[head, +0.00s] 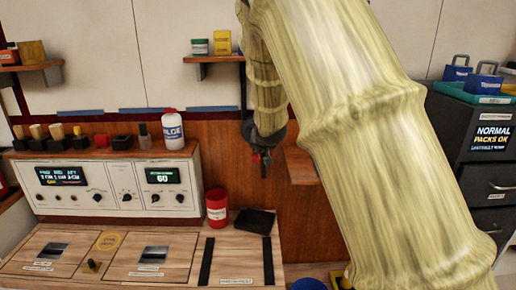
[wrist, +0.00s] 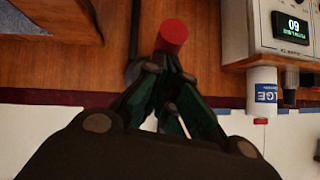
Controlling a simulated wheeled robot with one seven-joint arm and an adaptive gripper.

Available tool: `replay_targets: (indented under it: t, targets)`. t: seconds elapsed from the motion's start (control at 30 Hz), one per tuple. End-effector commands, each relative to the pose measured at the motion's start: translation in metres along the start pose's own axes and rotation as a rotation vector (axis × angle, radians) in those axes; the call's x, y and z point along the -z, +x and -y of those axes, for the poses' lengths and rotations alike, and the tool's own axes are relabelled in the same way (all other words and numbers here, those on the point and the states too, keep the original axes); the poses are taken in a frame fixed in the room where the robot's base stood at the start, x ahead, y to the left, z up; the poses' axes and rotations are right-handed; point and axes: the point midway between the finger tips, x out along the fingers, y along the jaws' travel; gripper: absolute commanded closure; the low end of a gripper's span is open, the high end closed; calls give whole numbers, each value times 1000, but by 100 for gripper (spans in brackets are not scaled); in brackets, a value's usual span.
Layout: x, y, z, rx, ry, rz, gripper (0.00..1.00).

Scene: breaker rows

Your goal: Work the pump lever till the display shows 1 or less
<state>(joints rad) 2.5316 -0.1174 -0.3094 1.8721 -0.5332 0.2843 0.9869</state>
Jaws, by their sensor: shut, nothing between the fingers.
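The small dark display (head: 162,175) on the white console reads 60. It also shows upside down in the wrist view (wrist: 289,25). My gripper (head: 264,172) hangs in front of the wood panel, right of the console. In the wrist view its fingers (wrist: 170,62) are together, pointing at a red cylinder (wrist: 172,34) just past the tips. I cannot tell whether they touch it, or whether it is the lever's grip. A dark upright bar (wrist: 135,40) stands beside it. No pump lever is clearly recognisable in the head view, where my arm covers much of the right side.
A red jar (head: 216,207) and a black pad (head: 255,222) are on the worktop below my gripper. A white bottle (head: 171,129) stands on the console's upper ledge. A wooden shelf (head: 302,166) juts out just right of the gripper. A dark cabinet (head: 478,150) stands at the right.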

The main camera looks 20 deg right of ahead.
Motion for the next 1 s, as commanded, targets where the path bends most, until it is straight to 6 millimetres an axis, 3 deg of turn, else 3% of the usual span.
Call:
replay_targets:
  t: [1.0]
  targets:
    - [-18, 9, -4, -4, 0, 13, 100]
